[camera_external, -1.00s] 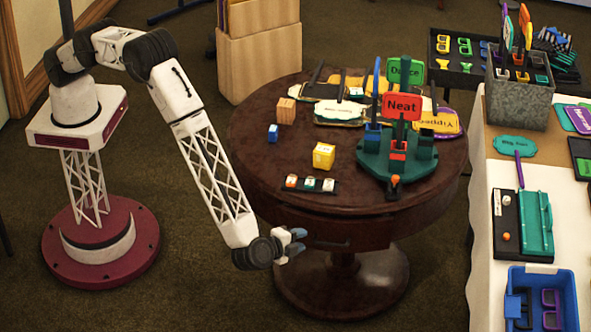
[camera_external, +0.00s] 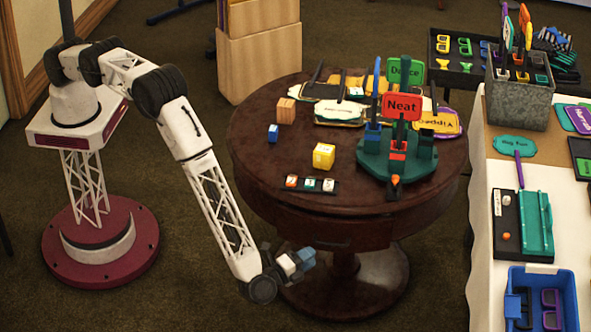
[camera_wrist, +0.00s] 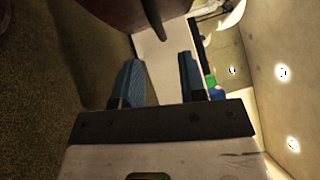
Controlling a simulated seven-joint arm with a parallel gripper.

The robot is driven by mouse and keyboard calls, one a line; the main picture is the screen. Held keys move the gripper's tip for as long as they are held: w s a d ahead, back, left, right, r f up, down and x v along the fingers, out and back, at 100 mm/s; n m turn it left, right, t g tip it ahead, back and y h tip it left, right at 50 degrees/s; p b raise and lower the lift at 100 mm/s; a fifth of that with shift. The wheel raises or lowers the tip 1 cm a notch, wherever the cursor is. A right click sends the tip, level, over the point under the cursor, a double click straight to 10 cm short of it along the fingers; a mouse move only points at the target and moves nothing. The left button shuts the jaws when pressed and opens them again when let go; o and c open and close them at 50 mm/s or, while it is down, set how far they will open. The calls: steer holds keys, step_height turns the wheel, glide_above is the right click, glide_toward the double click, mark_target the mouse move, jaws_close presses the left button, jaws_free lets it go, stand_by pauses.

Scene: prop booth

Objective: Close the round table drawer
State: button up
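The round table (camera_external: 268,186) is dark reddish-brown wood and stands in the middle of the external view. Its drawer front (camera_external: 335,232) is in the rim on the near side; how far it stands out I cannot tell. My gripper (camera_external: 302,260), with blue-grey fingertips, is low at the near left of the table, below the rim. In the wrist view my gripper (camera_wrist: 160,75) has its two fingers apart with nothing between them. A dark bar (camera_wrist: 152,22), which looks like the drawer handle, juts from the brown table edge ahead of the fingers.
A white table (camera_external: 482,220) with a blue bin (camera_external: 541,300) stands at right. Carpet at the front is clear.

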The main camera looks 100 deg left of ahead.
steer(key=shift+w+a, duration=0.1)
steer(key=shift+x, duration=3.75)
jaws_close()
